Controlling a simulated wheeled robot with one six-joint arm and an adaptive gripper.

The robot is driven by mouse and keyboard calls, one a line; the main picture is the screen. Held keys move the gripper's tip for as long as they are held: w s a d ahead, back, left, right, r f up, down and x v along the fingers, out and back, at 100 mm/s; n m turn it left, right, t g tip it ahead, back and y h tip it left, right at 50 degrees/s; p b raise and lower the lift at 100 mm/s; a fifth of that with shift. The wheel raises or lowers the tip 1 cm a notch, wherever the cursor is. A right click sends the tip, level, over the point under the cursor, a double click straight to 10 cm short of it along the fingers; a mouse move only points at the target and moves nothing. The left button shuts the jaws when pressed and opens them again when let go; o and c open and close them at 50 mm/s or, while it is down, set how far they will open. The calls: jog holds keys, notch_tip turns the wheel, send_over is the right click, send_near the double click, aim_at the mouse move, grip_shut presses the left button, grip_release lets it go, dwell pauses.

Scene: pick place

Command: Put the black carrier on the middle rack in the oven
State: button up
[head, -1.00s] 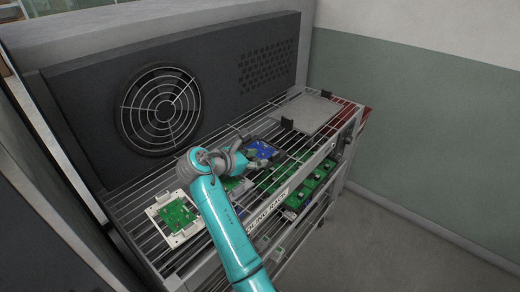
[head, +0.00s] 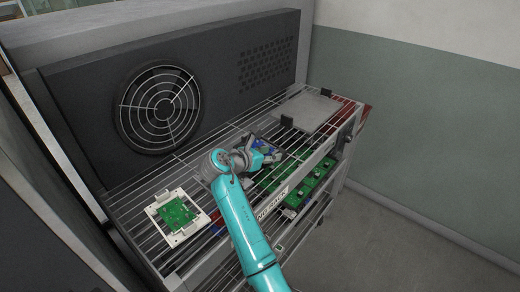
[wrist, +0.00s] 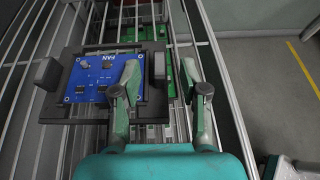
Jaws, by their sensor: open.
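The black carrier (wrist: 64,104) lies on the wire rack, with a blue board marked FAN (wrist: 104,80) on it and an upright grip tab at each side. In the wrist view my gripper (wrist: 160,66) is open, one finger over the board's right part and the other beyond the carrier's right edge. The right tab (wrist: 157,68) shows between the fingers; I cannot tell whether they touch it. In the head view my gripper (head: 266,153) covers much of the carrier, and only part of the blue board (head: 265,145) shows.
The wire rack (head: 160,188) stands before a dark panel with a round fan (head: 158,108). A white carrier with a green board (head: 178,213) lies left, a grey plate (head: 308,112) at the far right end. Green boards (head: 312,183) sit on a level below. Floor is clear at right.

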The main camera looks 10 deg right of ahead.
aim_at(275, 152)
jog(key=x, duration=0.3)
jog(key=shift+w, duration=0.1)
grip_shut()
